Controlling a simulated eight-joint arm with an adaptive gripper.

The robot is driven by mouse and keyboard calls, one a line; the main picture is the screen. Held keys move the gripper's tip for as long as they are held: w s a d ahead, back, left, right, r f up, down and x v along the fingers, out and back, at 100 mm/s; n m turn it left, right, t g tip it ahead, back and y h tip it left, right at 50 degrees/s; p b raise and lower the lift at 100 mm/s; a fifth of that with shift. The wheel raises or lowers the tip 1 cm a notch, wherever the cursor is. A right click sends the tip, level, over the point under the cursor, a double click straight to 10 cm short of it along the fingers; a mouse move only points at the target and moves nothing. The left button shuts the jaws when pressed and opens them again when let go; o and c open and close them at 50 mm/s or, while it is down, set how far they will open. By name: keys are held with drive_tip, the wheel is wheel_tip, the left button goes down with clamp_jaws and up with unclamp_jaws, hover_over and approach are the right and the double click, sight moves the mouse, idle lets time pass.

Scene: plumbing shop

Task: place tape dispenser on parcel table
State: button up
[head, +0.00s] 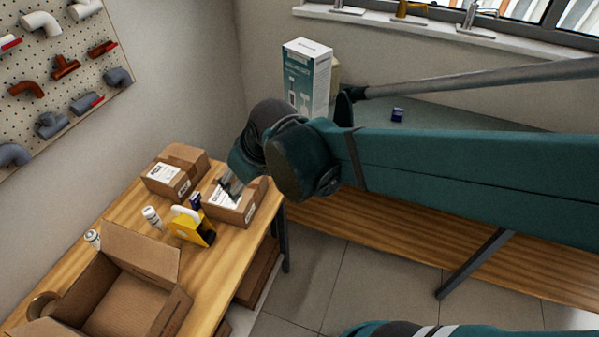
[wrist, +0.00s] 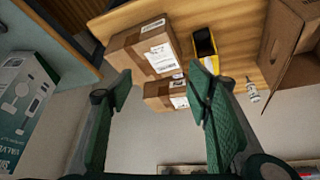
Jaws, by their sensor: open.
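The yellow tape dispenser (head: 188,228), with a white part on top and a dark face, stands on the wooden parcel table (head: 222,280) in front of the sealed parcels. It also shows in the wrist view (wrist: 207,58), yellow and black, beyond the right finger. My gripper (head: 230,186) is open and empty above the nearer parcel, behind and to the right of the dispenser in the head view. In the wrist view my two green fingers (wrist: 163,85) are spread apart with nothing held between them. The dispenser is apart from the fingers.
Two sealed parcels (head: 177,172) (head: 233,207) stand at the table's far end. A small dark blue box (head: 195,201) and white bottles (head: 152,217) are near the dispenser. An open carton (head: 140,262) fills the near left. A teal-white box (head: 307,75) stands on another bench.

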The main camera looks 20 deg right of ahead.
drive_tip(key=s+d+r+m+t+h, duration=0.2)
drive_tip(key=s+d+r+m, duration=0.2)
drive_tip(key=s+d, duration=0.5)
drive_tip(key=shift+s+d+r+m, duration=0.35)
drive_tip(key=shift+d+r, duration=0.1)
drive_tip(key=shift+d, duration=1.15)
